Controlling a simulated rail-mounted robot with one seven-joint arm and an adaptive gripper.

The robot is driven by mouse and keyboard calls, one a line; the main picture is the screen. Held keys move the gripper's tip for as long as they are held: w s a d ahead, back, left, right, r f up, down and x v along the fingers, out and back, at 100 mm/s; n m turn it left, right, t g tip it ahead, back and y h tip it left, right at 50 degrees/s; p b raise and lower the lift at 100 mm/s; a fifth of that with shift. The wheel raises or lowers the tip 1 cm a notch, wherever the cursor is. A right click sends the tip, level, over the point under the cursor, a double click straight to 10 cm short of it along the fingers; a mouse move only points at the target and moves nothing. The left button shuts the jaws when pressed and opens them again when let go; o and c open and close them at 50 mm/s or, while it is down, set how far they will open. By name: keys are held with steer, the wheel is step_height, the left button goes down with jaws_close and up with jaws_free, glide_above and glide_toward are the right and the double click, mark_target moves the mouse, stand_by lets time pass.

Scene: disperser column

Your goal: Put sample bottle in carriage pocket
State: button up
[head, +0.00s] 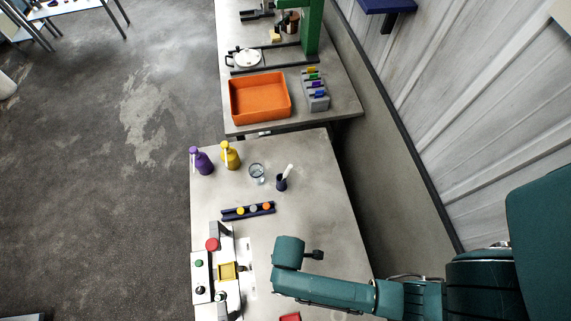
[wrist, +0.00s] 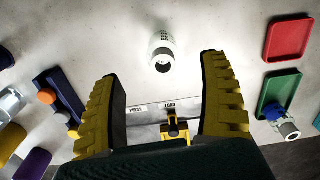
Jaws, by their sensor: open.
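My gripper (wrist: 162,70) is open, with its two yellow fingers wide apart and nothing held. In the wrist view a white bottle (wrist: 161,42) with printed text and a dark round end is on the grey bench, beyond the gap between the fingertips and apart from both fingers. The yellow carriage (wrist: 175,128) lies nearer the palm, by the PRESS and LOAD labels. In the head view the carriage (head: 228,271) sits in the white station at the bench's left edge. There my arm hides the bottle and my gripper's fingers are not clearly visible.
A red tray (wrist: 289,38) and a green tray (wrist: 266,96) with a blue-and-white item (wrist: 287,127) are at right. A navy rack (head: 231,215) holds coloured pieces. Purple (head: 202,162) and yellow (head: 231,157) bottles, a glass (head: 257,172) and a dark cup (head: 282,184) stand farther back.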

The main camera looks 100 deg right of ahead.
steer(key=f, duration=0.5)
steer(key=f+b, duration=0.1)
steer(key=f, duration=0.2)
steer(key=shift+w+a+f, duration=0.15)
steer(key=shift+w+f, duration=0.1)
steer(key=shift+f, duration=0.1)
steer(key=c, duration=1.3)
step_height(320, 180, up, 10)
steer(key=shift+r+p, duration=0.1)
steer(key=shift+p, duration=0.7)
steer(key=shift+c, duration=0.2)
